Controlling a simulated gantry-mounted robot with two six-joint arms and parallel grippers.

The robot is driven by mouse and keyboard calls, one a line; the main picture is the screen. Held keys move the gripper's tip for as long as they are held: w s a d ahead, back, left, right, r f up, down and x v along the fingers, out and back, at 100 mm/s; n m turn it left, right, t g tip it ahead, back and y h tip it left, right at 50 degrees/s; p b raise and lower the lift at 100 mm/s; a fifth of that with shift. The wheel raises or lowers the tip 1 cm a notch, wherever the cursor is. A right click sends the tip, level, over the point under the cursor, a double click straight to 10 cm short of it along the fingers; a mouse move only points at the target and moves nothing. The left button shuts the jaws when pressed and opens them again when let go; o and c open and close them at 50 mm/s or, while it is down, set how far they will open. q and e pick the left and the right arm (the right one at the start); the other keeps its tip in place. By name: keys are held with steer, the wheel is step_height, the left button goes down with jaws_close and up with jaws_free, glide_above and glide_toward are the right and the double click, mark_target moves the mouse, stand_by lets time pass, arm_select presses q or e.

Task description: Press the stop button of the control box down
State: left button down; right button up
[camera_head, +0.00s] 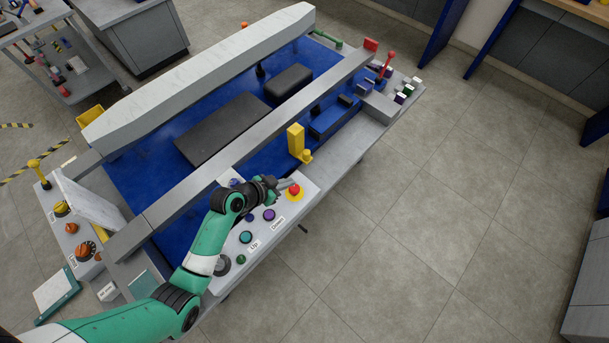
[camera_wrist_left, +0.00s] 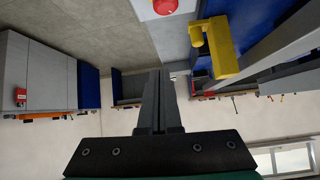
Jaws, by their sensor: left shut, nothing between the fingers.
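The control box (camera_head: 259,225) is a light panel at the front edge of the cart, with labels and several buttons. Its stop button (camera_head: 295,189) is a red knob on a yellow base at the panel's far right end. In the left wrist view the red stop button (camera_wrist_left: 165,6) shows at the top edge, partly cut off. My left gripper (camera_head: 286,184) is shut and empty, its tips just left of the red button. In the left wrist view the closed fingers (camera_wrist_left: 158,90) point up toward the button. I cannot tell whether they touch it. My right gripper is not in view.
A yellow post (camera_head: 296,140) stands just behind the stop button, also seen in the left wrist view (camera_wrist_left: 221,48). Purple (camera_head: 269,215) and teal (camera_head: 246,237) buttons lie nearer me. The blue cart bed (camera_head: 150,175) has long grey beams across it. Floor (camera_head: 430,220) to the right is clear.

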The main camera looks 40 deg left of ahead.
arm_select(q)
steer(key=shift+n+g, duration=0.5)
steer(key=shift+n, duration=0.2)
steer(key=s+p, duration=0.1)
steer(key=s+a+p, duration=0.1)
steer(key=s, duration=0.1)
steer(key=s+a+r+p, duration=0.1)
steer(key=shift+s+a, duration=0.15)
steer(key=shift+s, duration=0.15)
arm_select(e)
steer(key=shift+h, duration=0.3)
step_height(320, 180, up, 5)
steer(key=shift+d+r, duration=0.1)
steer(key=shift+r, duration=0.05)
arm_select(q)
steer(key=b, duration=1.2)
glide_toward(296, 186)
steer(key=w, duration=0.1)
steer(key=w+f, duration=0.1)
steer(key=w, duration=0.1)
steer(key=w+f, duration=0.1)
steer(key=shift+w+f, duration=0.15)
steer(key=shift+w, duration=0.1)
steer(key=shift+f, duration=0.8)
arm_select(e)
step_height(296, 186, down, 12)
arm_select(q)
steer(key=shift+s+d, duration=0.1)
steer(key=shift+d, duration=0.1)
steer(key=shift+f, duration=0.1)
